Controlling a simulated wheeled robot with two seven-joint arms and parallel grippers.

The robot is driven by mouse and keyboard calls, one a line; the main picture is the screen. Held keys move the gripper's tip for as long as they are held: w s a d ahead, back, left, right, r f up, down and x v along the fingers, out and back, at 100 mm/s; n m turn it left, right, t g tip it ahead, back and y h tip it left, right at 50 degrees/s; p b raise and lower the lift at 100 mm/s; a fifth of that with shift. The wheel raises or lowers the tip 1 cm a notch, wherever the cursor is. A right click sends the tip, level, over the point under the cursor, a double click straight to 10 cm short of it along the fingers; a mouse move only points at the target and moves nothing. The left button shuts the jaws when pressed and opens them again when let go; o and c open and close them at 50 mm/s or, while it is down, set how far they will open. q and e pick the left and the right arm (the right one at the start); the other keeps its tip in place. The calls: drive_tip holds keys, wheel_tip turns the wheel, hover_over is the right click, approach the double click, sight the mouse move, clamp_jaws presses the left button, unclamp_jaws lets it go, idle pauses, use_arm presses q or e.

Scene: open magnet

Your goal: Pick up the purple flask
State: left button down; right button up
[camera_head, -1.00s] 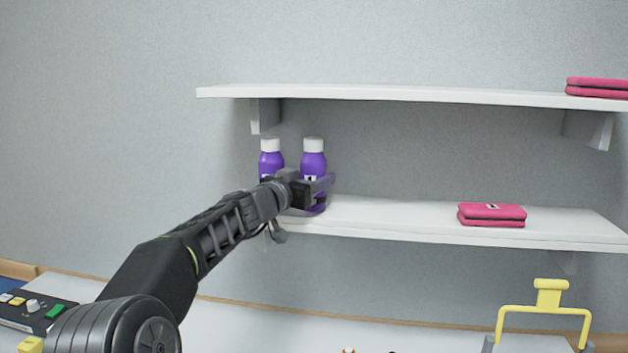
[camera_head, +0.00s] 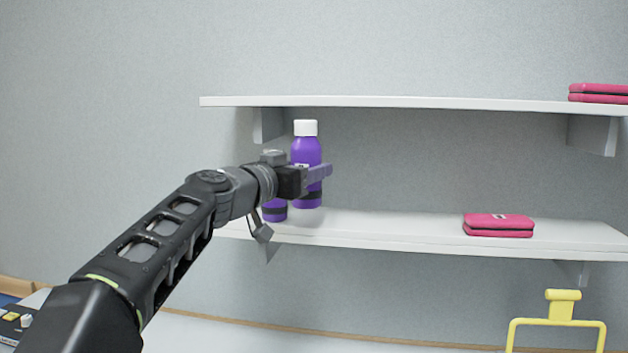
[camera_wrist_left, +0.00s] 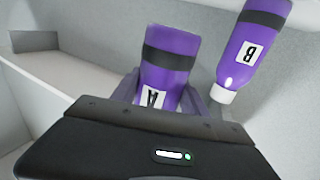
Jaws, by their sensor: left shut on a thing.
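My left gripper (camera_head: 318,172) is shut on a purple flask (camera_head: 307,150) with a white cap and a dark band. The flask is upright, raised a little above the lower shelf. A second purple flask (camera_head: 274,211) stands on the lower shelf, mostly hidden behind my gripper. My right gripper is out of view.
The white lower shelf (camera_head: 400,232) holds a pink case (camera_head: 498,225) at the right. The upper shelf (camera_head: 420,102) runs above the held flask, with another pink case (camera_head: 598,93) on it. A yellow handle (camera_head: 562,306) stands below. The lower shelf's middle is clear.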

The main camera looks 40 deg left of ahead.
use_arm(q)
drive_tip(key=s+d+b, duration=0.2)
drive_tip(key=s+d, duration=0.2)
drive_tip(key=s, duration=0.4)
drive_tip(key=shift+s+d, duration=0.2)
drive_tip(key=shift+d, duration=0.1)
